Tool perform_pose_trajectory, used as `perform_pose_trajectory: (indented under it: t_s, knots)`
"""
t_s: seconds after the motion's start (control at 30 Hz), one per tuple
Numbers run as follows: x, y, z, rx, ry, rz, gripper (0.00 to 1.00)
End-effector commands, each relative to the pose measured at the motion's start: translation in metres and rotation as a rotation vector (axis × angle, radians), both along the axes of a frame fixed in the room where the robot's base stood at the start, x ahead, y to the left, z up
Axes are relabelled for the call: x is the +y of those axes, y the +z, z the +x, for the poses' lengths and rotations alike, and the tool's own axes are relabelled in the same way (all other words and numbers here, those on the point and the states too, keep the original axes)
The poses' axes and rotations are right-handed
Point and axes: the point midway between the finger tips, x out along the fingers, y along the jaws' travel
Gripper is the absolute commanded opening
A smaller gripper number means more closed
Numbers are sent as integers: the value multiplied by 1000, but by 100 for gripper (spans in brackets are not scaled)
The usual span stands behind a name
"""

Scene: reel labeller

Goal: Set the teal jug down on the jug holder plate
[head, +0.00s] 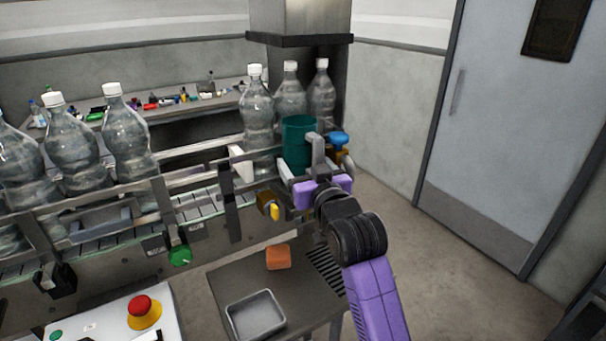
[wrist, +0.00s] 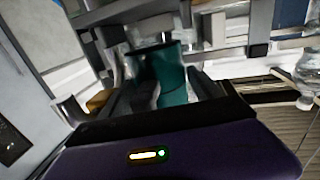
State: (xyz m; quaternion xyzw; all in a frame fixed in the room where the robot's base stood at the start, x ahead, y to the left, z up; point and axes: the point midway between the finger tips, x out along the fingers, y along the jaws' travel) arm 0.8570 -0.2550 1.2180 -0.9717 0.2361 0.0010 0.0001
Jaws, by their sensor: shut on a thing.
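The teal jug (head: 299,147) is upright at the right end of the bottle conveyor in the head view. My gripper (head: 318,160) is shut on it from the near right side. In the wrist view the jug (wrist: 174,72) stands between the fingers of my gripper (wrist: 165,88), with a dark inside showing. I cannot pick out the jug holder plate for certain. The area under the jug is partly hidden by my gripper and the rails, so I cannot tell whether the jug touches a surface.
Several clear bottles with white caps (head: 257,110) stand along the conveyor rail (head: 190,177), some close behind the jug. A blue knob (head: 339,138) is just right of the jug. Below are a side table (head: 225,280) with an orange block (head: 278,257) and a metal tray (head: 255,315).

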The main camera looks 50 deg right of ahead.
Motion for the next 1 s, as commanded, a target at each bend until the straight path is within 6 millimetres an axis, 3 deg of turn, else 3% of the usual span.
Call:
perform_pose_trajectory:
  t_s: [0.1, 0.3, 0.4, 0.6, 0.63, 0.7, 0.73, 1.0]
  knots:
    - [-2, -1, 4, -3, 0, -1, 9]
    - [-2, -29, 3, 4, 0, 1, 10]
    - [-2, -39, 3, 10, -1, 3, 5]
    - [-2, -42, 3, 12, 0, 4, 5]
    - [-2, -44, 3, 16, 0, 5, 81]
    - [-2, -43, 3, 13, 0, 5, 94]
    - [-2, -42, 3, 12, 0, 4, 96]
    - [-2, -37, 3, 3, 0, 1, 96]
